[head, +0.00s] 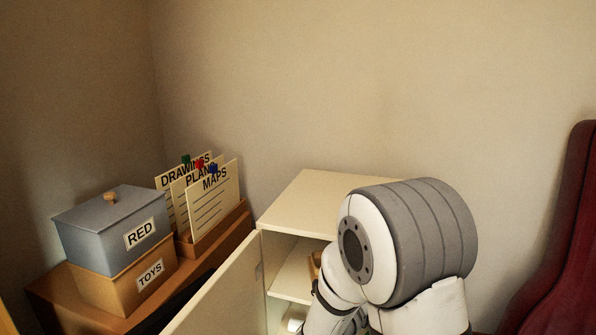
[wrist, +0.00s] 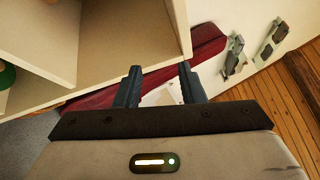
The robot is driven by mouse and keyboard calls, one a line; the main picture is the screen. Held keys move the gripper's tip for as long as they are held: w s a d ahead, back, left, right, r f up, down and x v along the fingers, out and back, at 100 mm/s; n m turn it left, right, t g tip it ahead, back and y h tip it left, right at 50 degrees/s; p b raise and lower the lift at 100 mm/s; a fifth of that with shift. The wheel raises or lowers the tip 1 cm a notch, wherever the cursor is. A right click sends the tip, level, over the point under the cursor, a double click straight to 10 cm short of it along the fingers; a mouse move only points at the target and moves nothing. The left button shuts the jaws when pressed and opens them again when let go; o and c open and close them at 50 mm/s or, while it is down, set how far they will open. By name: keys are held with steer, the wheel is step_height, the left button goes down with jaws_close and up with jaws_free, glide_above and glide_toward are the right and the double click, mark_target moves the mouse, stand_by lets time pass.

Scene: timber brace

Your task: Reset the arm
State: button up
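My gripper (wrist: 158,84) shows in the wrist view with its two dark fingers apart. Nothing is clearly held between them; a pale patch shows behind the gap. The cream cabinet (wrist: 130,55) is just beyond and to the left of the fingers in that view. In the head view my arm stands in front of the cabinet (head: 315,195), and my gripper is hidden there. The cabinet door (head: 225,290) stands open, showing shelves inside.
A wooden unit (head: 215,255) at left carries a grey RED box (head: 100,237) on a TOYS box (head: 100,290), beside upright cards (head: 205,190). A dark red padded thing (head: 565,240) stands at right. Wall fittings (wrist: 235,55) and wooden floor (wrist: 295,85) show in the wrist view.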

steer(key=s+d+r+m+g+y+p, duration=0.2)
steer(key=s+d+r+m+g+p, duration=0.2)
steer(key=s+r+m+g+p, duration=0.5)
steer(key=s+d+r+m+g+y+p, duration=0.1)
steer(key=s+d+r+m+g+p, duration=0.2)
steer(key=s+r+m+p, duration=0.7)
steer(key=s+a+r+m+t+y+p, duration=0.2)
steer(key=a+r+m+y+p, duration=0.4)
steer(key=m, duration=1.6)
steer(key=a+r+y, duration=0.3)
steer(key=a+y, duration=0.2)
steer(key=shift+s+t+p, duration=0.35)
steer(key=shift+s+t, duration=0.05)
steer(key=shift+c, duration=0.2)
